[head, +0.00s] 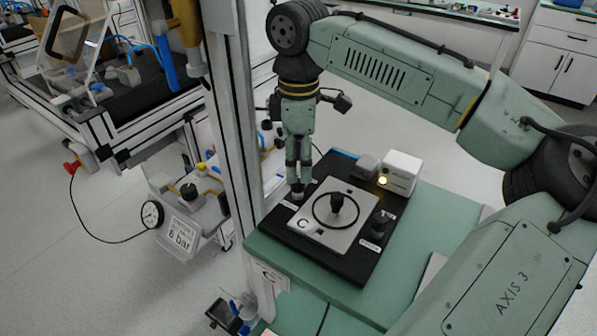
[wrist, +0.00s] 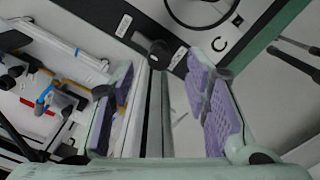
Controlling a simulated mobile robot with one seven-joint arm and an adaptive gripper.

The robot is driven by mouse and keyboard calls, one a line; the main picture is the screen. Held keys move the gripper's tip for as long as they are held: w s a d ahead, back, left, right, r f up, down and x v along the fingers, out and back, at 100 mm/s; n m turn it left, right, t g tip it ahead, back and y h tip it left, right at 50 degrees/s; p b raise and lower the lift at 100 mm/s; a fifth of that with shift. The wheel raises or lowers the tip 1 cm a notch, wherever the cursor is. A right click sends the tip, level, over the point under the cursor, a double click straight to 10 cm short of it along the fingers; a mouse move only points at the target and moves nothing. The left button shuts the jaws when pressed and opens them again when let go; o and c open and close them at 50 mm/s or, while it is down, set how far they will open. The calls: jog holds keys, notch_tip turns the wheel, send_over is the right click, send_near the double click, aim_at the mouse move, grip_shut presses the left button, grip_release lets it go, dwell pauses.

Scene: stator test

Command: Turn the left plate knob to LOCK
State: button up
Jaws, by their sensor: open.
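My gripper (head: 299,188) points down over the left side of the black base plate (head: 340,262), with the fingers near the left plate knob. In the head view the fingers hide most of that knob. In the wrist view a dark knob (wrist: 155,49) lies just beyond my open purple-padded fingers (wrist: 160,75), between their tips and slightly left of centre. Contact is not visible, and its LOCK marking cannot be read. The right plate knob (head: 380,221) stands upright on the other side of a light metal plate (head: 322,238) marked C, which has a black ring and central post.
A white box (head: 401,172) with a lit yellow lamp and a grey block (head: 366,166) stand at the back of the green table (head: 433,207). A vertical aluminium post (head: 233,130) rises close to the left of my gripper. A gauge (head: 152,214) hangs further left.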

aim_at(298, 179)
jog(key=shift+f, duration=2.1)
jog(key=shift+c, duration=0.3)
grip_shut()
